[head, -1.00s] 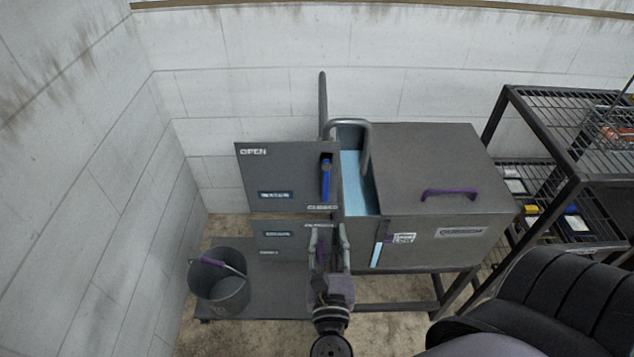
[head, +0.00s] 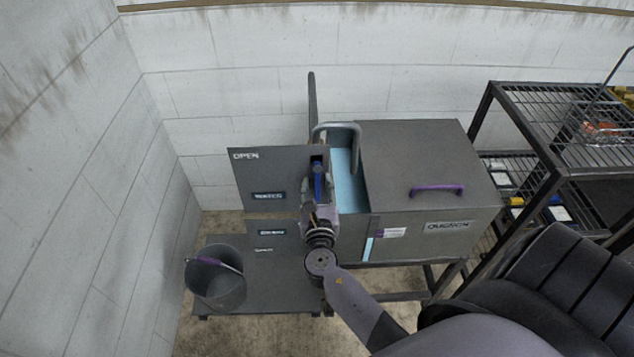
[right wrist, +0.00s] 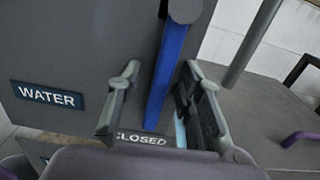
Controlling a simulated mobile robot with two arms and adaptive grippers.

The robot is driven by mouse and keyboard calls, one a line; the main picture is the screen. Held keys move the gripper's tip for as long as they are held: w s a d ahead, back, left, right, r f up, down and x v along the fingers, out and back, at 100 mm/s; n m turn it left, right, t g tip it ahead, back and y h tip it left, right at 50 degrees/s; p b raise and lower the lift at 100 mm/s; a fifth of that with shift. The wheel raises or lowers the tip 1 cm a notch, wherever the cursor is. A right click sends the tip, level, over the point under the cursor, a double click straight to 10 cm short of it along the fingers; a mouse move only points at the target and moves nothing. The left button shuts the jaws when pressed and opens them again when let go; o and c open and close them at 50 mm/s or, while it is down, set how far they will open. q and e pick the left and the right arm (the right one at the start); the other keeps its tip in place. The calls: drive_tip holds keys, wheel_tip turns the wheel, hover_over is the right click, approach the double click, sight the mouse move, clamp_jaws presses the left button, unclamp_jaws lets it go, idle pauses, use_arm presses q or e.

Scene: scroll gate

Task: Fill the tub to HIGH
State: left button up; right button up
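The grey tub labelled QUENCH (head: 430,235) stands on a frame, with light blue water (head: 346,185) in its open left part. Its front gauge strip (head: 368,249) is light blue beside a small label too blurred to read. A curved grey spout (head: 338,127) arches over the opening. On the WATER panel (head: 255,175), a blue lever (head: 317,182) hangs down; its lower end is by CLOSED in the right wrist view (right wrist: 168,75). My right gripper (right wrist: 160,95) is open, its fingers either side of the lever, contact unclear. My left gripper is out of view.
A lower panel (head: 265,243), labels unclear, sits under the WATER panel. A bucket (head: 217,285) stands at lower left. A wire shelf rack (head: 545,140) is at the right, and a purple-handled lid (head: 437,189) covers the tub's right part.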

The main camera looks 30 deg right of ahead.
drive_tip(key=shift+c, duration=0.5)
clamp_jaws()
idle(0.4)
